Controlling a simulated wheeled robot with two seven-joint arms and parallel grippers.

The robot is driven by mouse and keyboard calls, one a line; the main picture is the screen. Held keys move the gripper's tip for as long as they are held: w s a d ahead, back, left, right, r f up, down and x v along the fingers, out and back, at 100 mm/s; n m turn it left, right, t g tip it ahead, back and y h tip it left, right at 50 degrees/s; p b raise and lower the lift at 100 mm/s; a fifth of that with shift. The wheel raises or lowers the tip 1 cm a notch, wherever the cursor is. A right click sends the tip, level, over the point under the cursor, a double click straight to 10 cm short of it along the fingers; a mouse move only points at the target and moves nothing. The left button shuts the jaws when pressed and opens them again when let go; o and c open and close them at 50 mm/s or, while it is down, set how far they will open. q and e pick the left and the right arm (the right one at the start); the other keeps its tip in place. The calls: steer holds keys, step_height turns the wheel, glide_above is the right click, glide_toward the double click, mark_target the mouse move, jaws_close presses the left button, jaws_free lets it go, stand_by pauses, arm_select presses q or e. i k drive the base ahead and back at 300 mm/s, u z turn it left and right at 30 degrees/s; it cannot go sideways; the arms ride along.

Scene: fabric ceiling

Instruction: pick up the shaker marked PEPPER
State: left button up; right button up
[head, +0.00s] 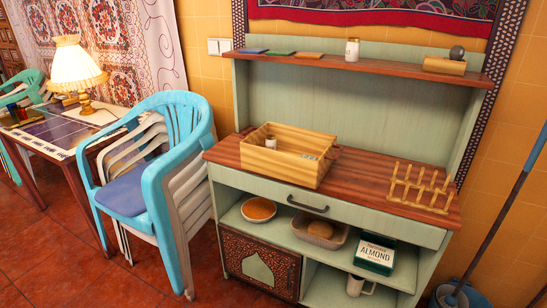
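A small white shaker-like container (352,50) with a pale top stands upright on the upper shelf. Another small white container with a darker top (271,142) stands inside the wooden box, partly hidden by its walls. Any marking on either is too small to read, so I cannot tell which one says PEPPER. Neither of my grippers is in view.
The wooden box (284,167) sits on the cabinet's wooden top (345,190), beside a wooden rack (420,188). The upper shelf (395,61) also holds flat coloured items and a wooden holder (445,65). Stacked chairs (172,190) stand left; a bucket (458,296) stands right.

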mark_target(271, 139)
steer(key=u, duration=0.85)
steer(key=i, duration=0.55)
steer(key=u, duration=0.8)
steer(key=i, duration=1.2)
steer(key=z, duration=0.9)
steer(key=i, duration=0.7)
steer(key=z, duration=0.7)
